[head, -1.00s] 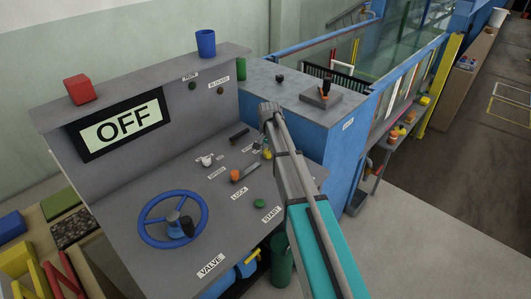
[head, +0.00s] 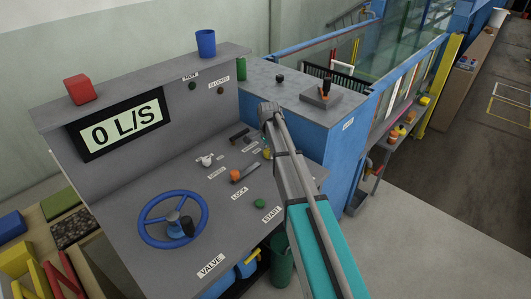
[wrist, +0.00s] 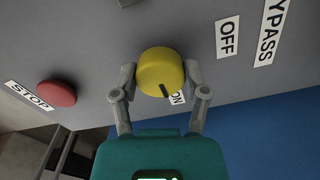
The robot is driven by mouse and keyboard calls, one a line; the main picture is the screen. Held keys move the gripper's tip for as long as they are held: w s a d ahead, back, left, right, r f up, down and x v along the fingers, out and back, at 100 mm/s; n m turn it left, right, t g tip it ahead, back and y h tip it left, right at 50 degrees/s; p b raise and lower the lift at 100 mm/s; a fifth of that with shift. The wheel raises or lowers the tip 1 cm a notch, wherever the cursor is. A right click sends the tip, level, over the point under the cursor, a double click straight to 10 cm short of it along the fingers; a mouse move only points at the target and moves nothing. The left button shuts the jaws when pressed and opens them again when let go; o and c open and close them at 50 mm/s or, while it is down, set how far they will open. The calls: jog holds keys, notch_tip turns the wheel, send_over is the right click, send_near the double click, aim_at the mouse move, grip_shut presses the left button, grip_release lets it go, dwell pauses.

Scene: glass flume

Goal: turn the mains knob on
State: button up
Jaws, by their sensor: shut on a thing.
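The yellow mains knob (wrist: 161,66) sits on the grey panel in the wrist view. Its black pointer mark is at the lower edge, towards the ON label (wrist: 177,98). The OFF label (wrist: 227,38) is to the right, off the pointer. My gripper (wrist: 160,74) is shut on the knob, one finger on each side. In the head view a small yellow bit of the knob (head: 267,153) shows beside my arm, which hides most of my gripper. The console display (head: 124,128) reads "0 L/S".
A red STOP button (wrist: 56,93) is left of the knob. The console also bears a blue valve wheel (head: 150,238), an orange-ended lever (head: 237,175) and a green START button (head: 260,203). A BYPASS label (wrist: 268,32) lies right of OFF.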

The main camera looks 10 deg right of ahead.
jog(key=shift+s, duration=0.2)
jog(key=o, duration=1.1)
jog(key=shift+o, duration=0.2)
jog(key=shift+w, duration=0.1)
jog(key=shift+w+r, duration=0.1)
